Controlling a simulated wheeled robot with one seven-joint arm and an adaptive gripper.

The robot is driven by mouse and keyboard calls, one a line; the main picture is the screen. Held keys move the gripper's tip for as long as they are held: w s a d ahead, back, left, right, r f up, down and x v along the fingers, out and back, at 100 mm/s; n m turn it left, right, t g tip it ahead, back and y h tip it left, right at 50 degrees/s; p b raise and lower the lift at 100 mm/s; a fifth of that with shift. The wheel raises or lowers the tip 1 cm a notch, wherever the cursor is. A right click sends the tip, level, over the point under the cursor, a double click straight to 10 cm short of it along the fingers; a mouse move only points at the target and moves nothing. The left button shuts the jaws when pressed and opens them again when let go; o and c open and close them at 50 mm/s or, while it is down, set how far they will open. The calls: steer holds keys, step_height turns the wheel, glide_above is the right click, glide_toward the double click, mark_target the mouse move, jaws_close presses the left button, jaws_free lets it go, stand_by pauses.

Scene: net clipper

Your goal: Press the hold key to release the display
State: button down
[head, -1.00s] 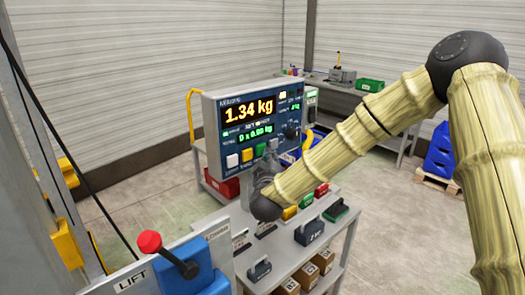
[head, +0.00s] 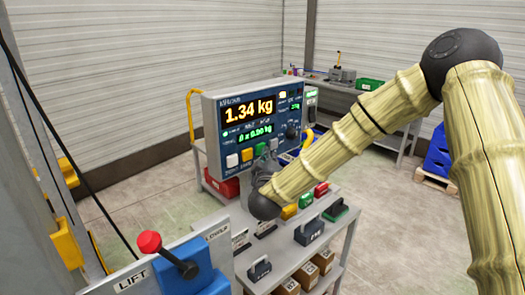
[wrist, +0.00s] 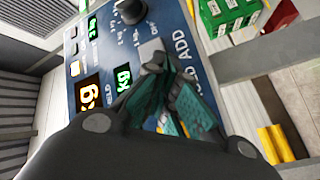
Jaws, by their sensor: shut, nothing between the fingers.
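The weighing display panel (head: 211,133) stands upright on the cart and shows 1.34 kg in amber, with a smaller green readout below.
The cart (head: 235,258) below carries several weights and coloured blocks. A blue lift control with a red knob (head: 149,242) is at the front left. A workbench (head: 345,91) with a green bin (head: 370,85) stands behind.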

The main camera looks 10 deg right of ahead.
steer(key=shift+s, duration=0.1)
stand_by(0.5)
steer(key=shift+s+d, duration=0.4)
steer(key=shift+s, duration=0.1)
steer(key=s+d, duration=0.2)
steer(key=s, duration=0.2)
steer(key=shift+s+d, duration=0.1)
steer(key=shift+d, duration=0.3)
stand_by(0.7)
